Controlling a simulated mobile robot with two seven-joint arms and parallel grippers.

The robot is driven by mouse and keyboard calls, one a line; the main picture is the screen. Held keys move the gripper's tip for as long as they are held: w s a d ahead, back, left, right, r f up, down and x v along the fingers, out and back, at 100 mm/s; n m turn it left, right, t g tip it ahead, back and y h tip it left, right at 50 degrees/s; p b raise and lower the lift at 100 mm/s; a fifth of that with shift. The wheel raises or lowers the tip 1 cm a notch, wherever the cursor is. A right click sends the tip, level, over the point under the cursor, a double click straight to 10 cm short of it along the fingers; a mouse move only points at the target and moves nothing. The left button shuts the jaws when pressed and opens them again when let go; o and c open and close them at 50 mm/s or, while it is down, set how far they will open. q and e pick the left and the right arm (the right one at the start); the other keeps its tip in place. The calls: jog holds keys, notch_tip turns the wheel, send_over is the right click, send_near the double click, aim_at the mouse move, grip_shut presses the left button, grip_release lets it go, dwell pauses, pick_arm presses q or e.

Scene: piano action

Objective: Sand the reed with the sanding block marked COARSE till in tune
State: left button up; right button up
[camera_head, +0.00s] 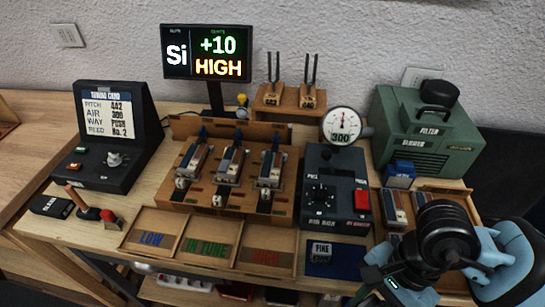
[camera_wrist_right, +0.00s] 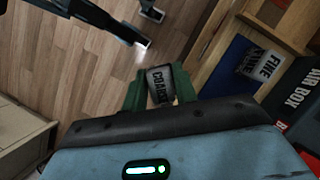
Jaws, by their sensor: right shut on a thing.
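The sanding block marked COARSE (camera_wrist_right: 160,84) is between the green fingers of my right gripper (camera_wrist_right: 151,90), which is shut on it. In the head view the right gripper (camera_head: 366,291) is low at the right, beyond the table's front edge; the block is not clear there. Several reed units stand in the wooden rack (camera_head: 184,205) mid-table; the middle one (camera_head: 229,164) is beside two others. I cannot tell which reed is being tuned. The display (camera_head: 207,54) reads Si, +10, HIGH. My left gripper is not in view.
The FINE block (camera_head: 321,252) sits on a blue pad beside the LOW, IN TUNE and HIGH trays (camera_head: 207,247). The air box (camera_head: 337,190) with a gauge at 300 stands right of the rack. The green blower (camera_head: 428,140) is behind it. The tuning card panel (camera_head: 105,135) is left.

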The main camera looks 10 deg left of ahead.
jog(key=w+d+r+n+h, duration=0.1)
jog(key=w+d+n, duration=0.1)
jog(key=n, duration=0.1)
jog(key=w+d+r+n+g+h, duration=0.1)
jog(key=w+d+n, duration=0.2)
jog(key=w+d+r+n+h, duration=0.1)
jog(key=w+d+r+n, duration=0.1)
jog(key=d+n, duration=0.1)
jog(key=shift+w+d, duration=0.15)
jog(key=shift+w, duration=0.05)
jog(key=shift+w+d+r+n+g, duration=0.2)
jog(key=shift+d+n+g, duration=0.1)
jog(key=shift+s+a, duration=0.1)
jog(key=shift+a, duration=0.05)
